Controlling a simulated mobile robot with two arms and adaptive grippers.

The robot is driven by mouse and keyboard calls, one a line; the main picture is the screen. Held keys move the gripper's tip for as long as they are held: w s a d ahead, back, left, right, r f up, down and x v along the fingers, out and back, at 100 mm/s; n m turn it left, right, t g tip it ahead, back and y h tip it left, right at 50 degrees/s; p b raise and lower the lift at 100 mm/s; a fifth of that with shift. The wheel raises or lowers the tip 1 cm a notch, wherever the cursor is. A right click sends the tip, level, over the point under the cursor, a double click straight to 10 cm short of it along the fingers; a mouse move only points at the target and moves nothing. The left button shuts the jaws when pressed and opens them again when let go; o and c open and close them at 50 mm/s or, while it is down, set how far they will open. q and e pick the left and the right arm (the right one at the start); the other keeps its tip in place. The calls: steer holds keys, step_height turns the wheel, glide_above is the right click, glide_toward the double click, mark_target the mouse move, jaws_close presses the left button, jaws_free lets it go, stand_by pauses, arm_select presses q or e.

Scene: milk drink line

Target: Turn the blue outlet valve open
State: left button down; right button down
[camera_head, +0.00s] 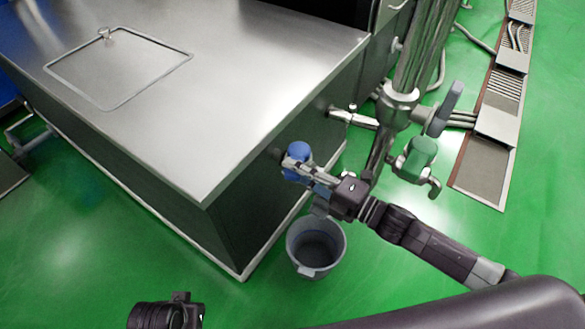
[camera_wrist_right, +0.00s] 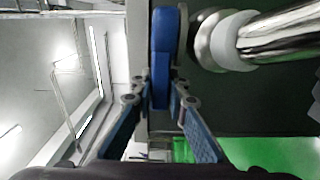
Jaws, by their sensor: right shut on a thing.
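The blue outlet valve (camera_head: 298,156) sits on the side of the steel tank, near its right end. My right gripper (camera_head: 300,170) is at the valve, with its fingers on the blue handle. In the right wrist view the blue handle (camera_wrist_right: 162,55) stands upright between the fingertips of my right gripper (camera_wrist_right: 161,95), which are closed on its lower end. A shiny pipe (camera_wrist_right: 280,35) shows to the right of the handle. In the head view part of the valve is hidden behind the fingers. My left gripper is not clearly visible; only a dark part shows at the bottom edge.
The steel tank (camera_head: 200,120) with a flat hatch (camera_head: 118,70) fills the left. A grey bucket (camera_head: 316,246) stands on the green floor below the valve. A vertical pipe with a green valve (camera_head: 417,158) and a grey-blue handle (camera_head: 446,108) stands to the right.

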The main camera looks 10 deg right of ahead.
steer(key=shift+f, duration=0.1)
steer(key=c, duration=1.9)
jaws_free()
steer(key=v, duration=1.2)
steer(key=shift+s, duration=0.1)
